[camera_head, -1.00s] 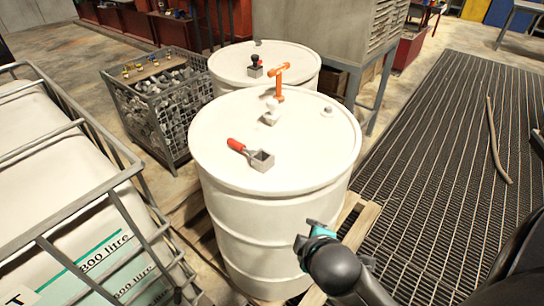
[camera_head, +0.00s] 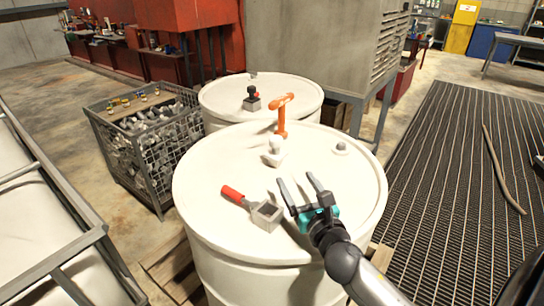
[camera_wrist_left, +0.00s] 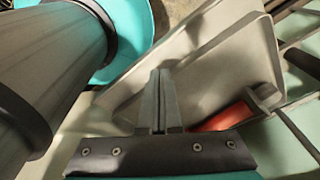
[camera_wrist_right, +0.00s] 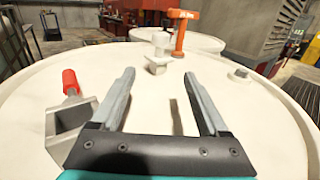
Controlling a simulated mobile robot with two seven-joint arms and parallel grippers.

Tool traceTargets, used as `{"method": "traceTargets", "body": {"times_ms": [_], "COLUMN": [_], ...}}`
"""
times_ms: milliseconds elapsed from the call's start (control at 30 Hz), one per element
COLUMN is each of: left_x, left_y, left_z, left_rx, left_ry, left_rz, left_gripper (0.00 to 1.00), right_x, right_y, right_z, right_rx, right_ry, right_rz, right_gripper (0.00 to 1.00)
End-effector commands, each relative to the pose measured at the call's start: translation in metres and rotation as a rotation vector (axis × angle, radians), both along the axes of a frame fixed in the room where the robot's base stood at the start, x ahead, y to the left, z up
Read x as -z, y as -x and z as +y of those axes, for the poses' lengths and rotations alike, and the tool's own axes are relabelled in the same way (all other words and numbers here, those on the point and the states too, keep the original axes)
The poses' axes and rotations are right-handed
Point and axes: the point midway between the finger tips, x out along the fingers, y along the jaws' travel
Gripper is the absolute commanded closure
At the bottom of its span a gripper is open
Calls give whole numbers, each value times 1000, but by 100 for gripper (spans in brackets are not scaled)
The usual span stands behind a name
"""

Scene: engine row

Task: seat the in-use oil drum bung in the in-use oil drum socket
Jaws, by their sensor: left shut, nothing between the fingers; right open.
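The near white drum (camera_head: 330,220) stands upright. My right gripper (camera_head: 297,179) is open and empty over the drum top, right of the box and nearer me than the knob. My left gripper (camera_wrist_left: 160,73) is shut and empty, beside pale panels.
An orange tap-like part (camera_head: 282,117) stands just behind the knob; a small grey cap (camera_head: 341,148) is to its right. Behind is a second drum (camera_head: 225,103) with a black knob (camera_head: 251,92). A wire crate (camera_head: 150,163) stands left, a floor grating (camera_head: 455,190) right.

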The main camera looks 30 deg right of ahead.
Motion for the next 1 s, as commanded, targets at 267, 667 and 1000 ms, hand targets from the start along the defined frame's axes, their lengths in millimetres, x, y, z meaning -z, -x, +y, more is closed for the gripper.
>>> {"method": "traceTargets", "body": {"times_ms": [267, 667, 1000], "left_x": [4, 4, 5], "left_y": [30, 19, 18], "left_z": [4, 4, 3], "left_rx": [0, -1, 1], "left_ry": [-7, -6, -5], "left_rz": [50, 29, 28], "left_gripper": [100, 100, 100], "right_x": [1, 2, 3], "right_y": [-24, -81, -101], "right_z": [-6, -20, -24], "right_rx": [1, 2, 0], "right_ry": [2, -1, -2], "right_rz": [-4, -2, 0], "right_gripper": [22, 22, 22]}}
